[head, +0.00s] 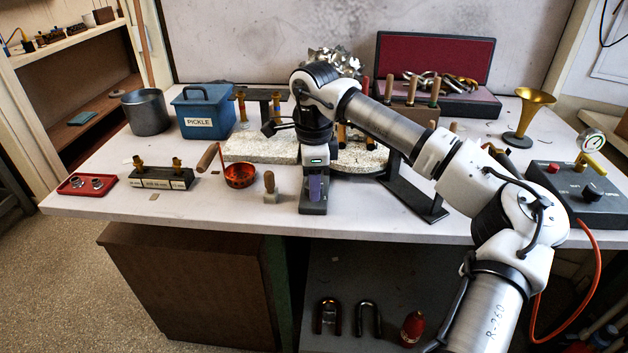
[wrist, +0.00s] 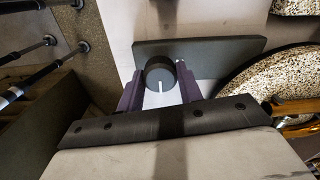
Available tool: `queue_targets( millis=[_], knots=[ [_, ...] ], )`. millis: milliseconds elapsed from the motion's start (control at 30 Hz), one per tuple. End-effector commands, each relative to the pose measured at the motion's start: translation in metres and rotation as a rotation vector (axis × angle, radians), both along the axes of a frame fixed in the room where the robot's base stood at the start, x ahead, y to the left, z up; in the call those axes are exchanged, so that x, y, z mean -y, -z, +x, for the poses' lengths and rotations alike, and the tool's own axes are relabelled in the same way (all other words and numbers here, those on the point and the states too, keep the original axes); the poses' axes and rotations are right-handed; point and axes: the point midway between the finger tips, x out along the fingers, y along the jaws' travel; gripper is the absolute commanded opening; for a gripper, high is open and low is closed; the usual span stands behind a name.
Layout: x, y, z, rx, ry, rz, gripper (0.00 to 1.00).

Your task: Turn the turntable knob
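The turntable knob (wrist: 160,76) is a dark round knob with a white pointer line, upper middle in the wrist view. It stands between the two purple fingers of my gripper (wrist: 160,88), which sit close against its sides and look shut on it. In the head view my gripper (head: 315,190) points down at the front of the table and hides the knob. The turntable (wrist: 265,85), a round disc with a speckled top, is to the right in the wrist view and behind my gripper in the head view (head: 362,160).
An orange bowl (head: 240,175) and a small wooden-handled tool (head: 270,187) stand just left of my gripper. A dark angled stand (head: 412,190) is to the right.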

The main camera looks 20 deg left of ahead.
Motion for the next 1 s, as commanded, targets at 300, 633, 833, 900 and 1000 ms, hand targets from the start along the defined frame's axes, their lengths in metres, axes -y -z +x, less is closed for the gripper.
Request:
queue_targets(
  millis=[300,633,833,900,1000],
  knots=[
    [0.0001,-0.0004,-0.0003,-0.001,-0.006,0.0,0.13],
    [0.0004,-0.0006,0.0001,-0.001,-0.132,-0.002,0.13],
    [0.0005,-0.0011,0.0001,-0.001,-0.298,-0.002,0.13],
    [0.0004,-0.0011,0.0003,0.0,-0.364,-0.002,0.13],
    [0.0004,-0.001,0.0004,0.0,-0.459,-0.002,0.13]
  ],
)
